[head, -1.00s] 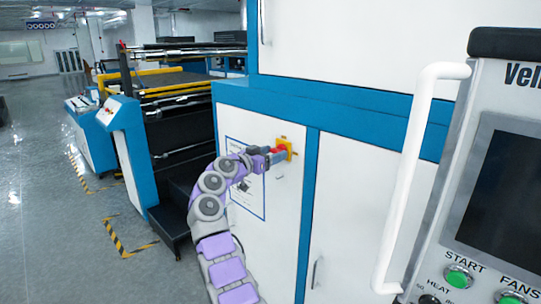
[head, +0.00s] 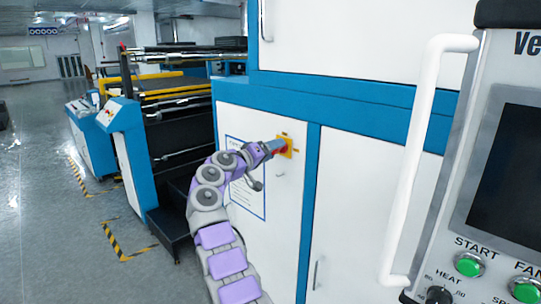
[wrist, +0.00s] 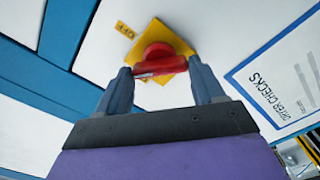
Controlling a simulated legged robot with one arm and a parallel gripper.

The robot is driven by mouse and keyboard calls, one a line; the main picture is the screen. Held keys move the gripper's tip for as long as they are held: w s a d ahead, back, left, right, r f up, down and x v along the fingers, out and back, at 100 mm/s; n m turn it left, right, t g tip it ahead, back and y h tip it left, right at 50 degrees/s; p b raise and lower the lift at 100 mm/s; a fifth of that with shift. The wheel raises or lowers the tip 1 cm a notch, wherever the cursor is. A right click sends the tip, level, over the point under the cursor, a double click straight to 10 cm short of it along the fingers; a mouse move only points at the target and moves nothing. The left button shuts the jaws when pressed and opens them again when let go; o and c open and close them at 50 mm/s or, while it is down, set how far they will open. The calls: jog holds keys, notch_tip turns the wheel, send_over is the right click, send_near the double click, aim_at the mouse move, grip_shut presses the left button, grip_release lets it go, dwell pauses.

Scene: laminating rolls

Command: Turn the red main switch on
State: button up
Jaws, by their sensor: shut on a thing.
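The red main switch (wrist: 158,52) sits on a square yellow plate (wrist: 167,32) on the white cabinet door. Its red handle lies crosswise between the two blue-grey fingers of my gripper (wrist: 160,68) in the wrist view. The fingers are shut on the handle, one at each end. In the head view the yellow plate (head: 287,139) shows at the upper part of the door, and my gripper (head: 278,147) reaches it from the left. The gripper partly hides the switch there.
A printed sheet (wrist: 282,75) with a blue border is on the door beside the switch. A control panel (head: 500,180) with a white grab handle (head: 420,160) stands close at the right. Open floor (head: 40,200) lies at the left.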

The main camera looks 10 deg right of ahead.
jog(key=shift+f+n, duration=0.15)
jog(key=shift+n, duration=0.75)
jog(key=shift+d, duration=0.15)
jog(key=shift+f+n, duration=0.1)
jog(key=shift+n, duration=0.9)
jog(key=shift+p, duration=0.35)
jog(key=shift+n+p, duration=2.1)
jog(key=shift+p, duration=0.25)
